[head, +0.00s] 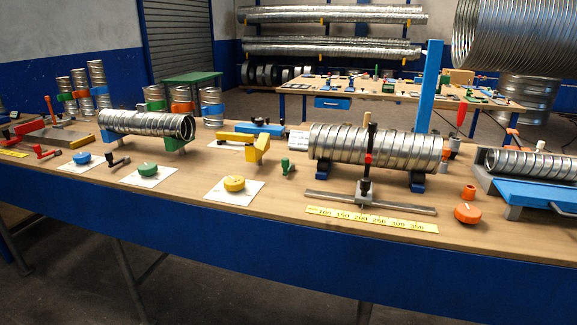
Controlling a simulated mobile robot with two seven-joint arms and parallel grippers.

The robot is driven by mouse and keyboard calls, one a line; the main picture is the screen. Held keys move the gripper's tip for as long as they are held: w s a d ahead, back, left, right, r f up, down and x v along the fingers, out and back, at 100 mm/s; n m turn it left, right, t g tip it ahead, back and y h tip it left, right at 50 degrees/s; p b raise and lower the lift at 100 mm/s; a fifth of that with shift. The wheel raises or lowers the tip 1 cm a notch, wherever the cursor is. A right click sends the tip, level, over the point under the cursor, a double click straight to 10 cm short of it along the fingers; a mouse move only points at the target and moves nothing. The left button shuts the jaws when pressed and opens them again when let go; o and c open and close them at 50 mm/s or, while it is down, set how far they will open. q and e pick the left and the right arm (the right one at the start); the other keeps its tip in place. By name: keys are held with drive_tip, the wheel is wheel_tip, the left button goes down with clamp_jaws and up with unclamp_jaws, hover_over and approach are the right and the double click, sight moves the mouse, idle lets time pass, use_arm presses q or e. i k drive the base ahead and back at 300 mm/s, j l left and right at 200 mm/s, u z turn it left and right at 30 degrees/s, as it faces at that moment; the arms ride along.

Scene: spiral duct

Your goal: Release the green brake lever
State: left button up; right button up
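A small upright green piece (287,166) stands on the workbench (190,215), left of the large spiral duct (375,147). It looks like a short lever or handle, and it is the likeliest match for the green brake lever. It is too small to tell its position or setting. A round green knob (148,170) sits on a white plate further left. Neither of my grippers is in view.
A yellow knob (234,183) and a blue knob (81,158) sit on white plates. A yellow clamp-like block (243,145) stands behind the green piece. A black-handled post on a grey rail (410,207) stands before the large duct. The bench's front edge is mostly clear.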

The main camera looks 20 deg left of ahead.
sight(287, 166)
drive_tip(key=i+j+z, duration=0.15)
drive_tip(key=j+z, duration=0.2)
drive_tip(key=j, duration=0.5)
drive_tip(key=j+z, duration=0.35)
drive_tip(key=j, duration=0.5)
drive_tip(key=j+z, duration=0.35)
drive_tip(key=j, duration=0.55)
